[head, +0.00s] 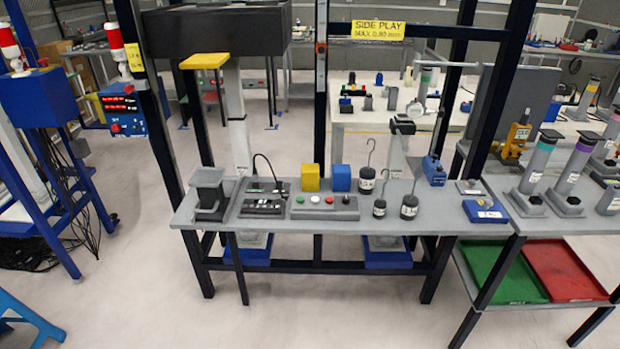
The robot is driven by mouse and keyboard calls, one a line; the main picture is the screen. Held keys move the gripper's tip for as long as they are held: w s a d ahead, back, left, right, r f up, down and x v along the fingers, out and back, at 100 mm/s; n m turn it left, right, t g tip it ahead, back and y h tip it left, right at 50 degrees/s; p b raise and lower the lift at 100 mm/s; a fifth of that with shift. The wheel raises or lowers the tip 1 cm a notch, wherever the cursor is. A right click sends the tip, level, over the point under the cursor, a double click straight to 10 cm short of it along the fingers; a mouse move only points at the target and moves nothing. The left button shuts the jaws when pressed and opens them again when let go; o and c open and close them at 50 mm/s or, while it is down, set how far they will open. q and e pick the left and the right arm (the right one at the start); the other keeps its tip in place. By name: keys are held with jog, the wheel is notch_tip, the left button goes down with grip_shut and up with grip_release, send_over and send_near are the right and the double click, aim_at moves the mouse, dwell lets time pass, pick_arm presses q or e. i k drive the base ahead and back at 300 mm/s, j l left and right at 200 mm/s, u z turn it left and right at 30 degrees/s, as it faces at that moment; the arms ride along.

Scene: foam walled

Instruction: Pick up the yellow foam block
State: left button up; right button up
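The yellow foam block (310,178) stands upright on the grey workbench (290,224), near its back edge. It sits just left of a blue block (341,178), with a small gap between them. A control box with coloured buttons stands in front of it. Neither of my grippers shows in the head view.
A button box (325,207), a black device with a cable (264,204) and hooked weights (409,206) stand around the block. A dark post (321,100) rises behind the bench. Green (500,274) and red (562,269) trays lie on a lower shelf. The floor in front is clear.

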aim_at(310, 172)
jog(key=i+j+z, duration=0.2)
jog(key=i+j, duration=0.25)
jog(key=i+j+z, duration=0.25)
jog(key=i+j, duration=0.2)
jog(key=j, duration=0.1)
